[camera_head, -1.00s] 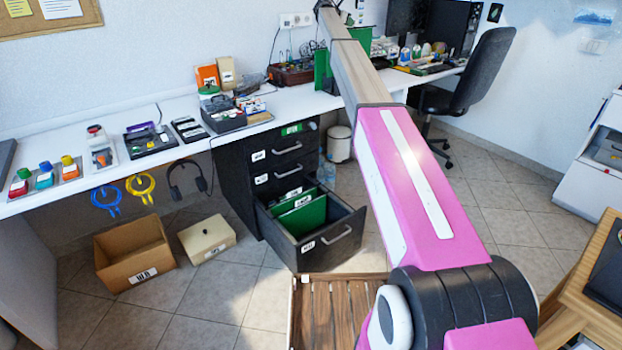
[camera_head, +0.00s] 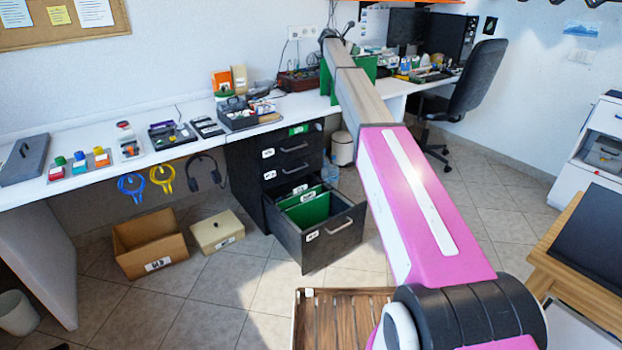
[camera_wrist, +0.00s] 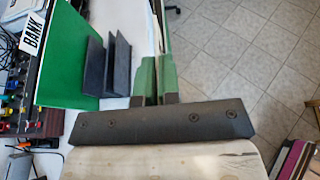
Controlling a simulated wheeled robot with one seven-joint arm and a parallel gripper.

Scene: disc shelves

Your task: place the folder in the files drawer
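My gripper (camera_wrist: 157,75) is close above the front edge of the desk. Its fingers are nearly together on a thin green folder (camera_wrist: 166,25), seen edge-on; most of it is hidden. Green sheets show on both sides of my arm in the head view; I cannot tell which is the held folder. Another green folder (camera_wrist: 65,60), labelled BANK, stands on the desk beside the gripper, by dark dividers (camera_wrist: 105,65). The files drawer (camera_head: 318,238) is the lowest of the black cabinet, pulled open, with green folders (camera_head: 303,208) upright inside.
The white desk (camera_head: 105,168) carries several tools, boxes and a red case (camera_head: 300,80). A cardboard box (camera_head: 150,243) and a lidded beige box (camera_head: 216,232) stand on the floor left of the drawer. A chair (camera_head: 470,90) stands at the back right.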

